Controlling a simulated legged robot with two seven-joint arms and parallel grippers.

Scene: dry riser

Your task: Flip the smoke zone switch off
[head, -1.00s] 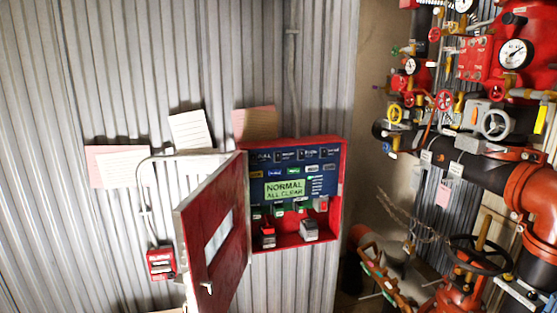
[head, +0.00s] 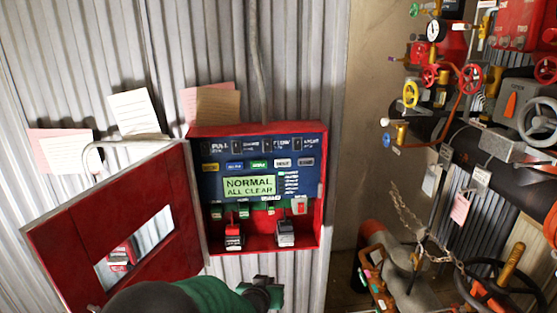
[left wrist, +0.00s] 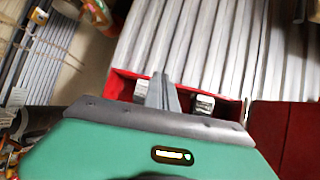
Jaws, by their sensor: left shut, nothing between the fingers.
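The red alarm panel box (head: 325,190) hangs on the wall with its door (head: 70,235) swung open to the left. Its blue face has a row of small dark switches along the top, labelled PULL, a blurred word, FLOW and another. The second switch (head: 236,145) may be the smoke zone switch; its position is too small to tell. A green display (head: 249,186) reads NORMAL ALL CLEAR. My left gripper (head: 268,285) is below the box, apart from the switches. In the left wrist view its fingers (left wrist: 163,92) are shut and empty, with the box behind them. My right gripper is out of view.
A red-and-black device (head: 234,236) and a grey one (head: 285,232) sit on the box floor. Paper notes (head: 135,112) are on the corrugated wall above the door. Pipes, valves and a chain (head: 408,212) fill the right side.

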